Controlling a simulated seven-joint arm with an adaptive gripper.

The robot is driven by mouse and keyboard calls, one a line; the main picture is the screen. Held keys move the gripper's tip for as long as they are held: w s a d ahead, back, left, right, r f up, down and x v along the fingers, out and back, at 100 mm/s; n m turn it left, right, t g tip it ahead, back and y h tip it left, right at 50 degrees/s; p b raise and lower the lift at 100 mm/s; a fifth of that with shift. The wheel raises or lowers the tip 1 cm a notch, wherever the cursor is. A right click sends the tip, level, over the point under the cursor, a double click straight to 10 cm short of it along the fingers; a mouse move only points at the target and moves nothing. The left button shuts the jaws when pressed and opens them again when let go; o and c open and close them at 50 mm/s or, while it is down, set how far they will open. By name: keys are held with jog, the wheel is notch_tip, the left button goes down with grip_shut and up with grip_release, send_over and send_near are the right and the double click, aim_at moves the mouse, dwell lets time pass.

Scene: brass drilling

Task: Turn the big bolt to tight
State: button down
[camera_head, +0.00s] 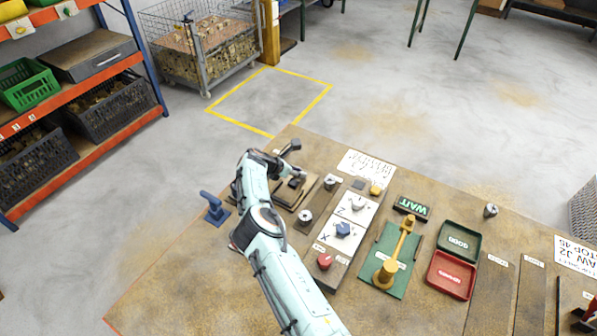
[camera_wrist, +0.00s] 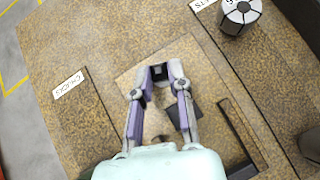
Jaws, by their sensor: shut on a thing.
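My gripper (camera_wrist: 159,76) is shut on a dark, square-looking piece, which looks like the big bolt's head (camera_wrist: 158,71), in the middle of the wrist view. The piece sits over a tan plate (camera_wrist: 130,82) on the speckled brown bench. The fingertips hide its sides, so I cannot tell how far it is turned. In the head view my gripper (camera_head: 296,181) is low over the same plate, at the bench's far left part. A dark block (camera_wrist: 178,117) shows beside the right finger in the wrist view.
Grey slotted cylinders (camera_head: 305,216) stand just right of the plate; one (camera_wrist: 239,12) shows at the wrist view's top right. A blue clamp (camera_head: 213,205) is at the bench's left edge.

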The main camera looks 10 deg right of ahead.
jog(key=shift+m+g, duration=0.3)
jog(key=shift+m, duration=0.1)
jog(key=c, duration=1)
grip_release()
jog(key=shift+c, duration=0.2)
jog(key=v, duration=1.2)
jog(key=shift+a+f, duration=0.1)
jog(key=shift+a, duration=0.05)
jog(key=shift+c, duration=0.3)
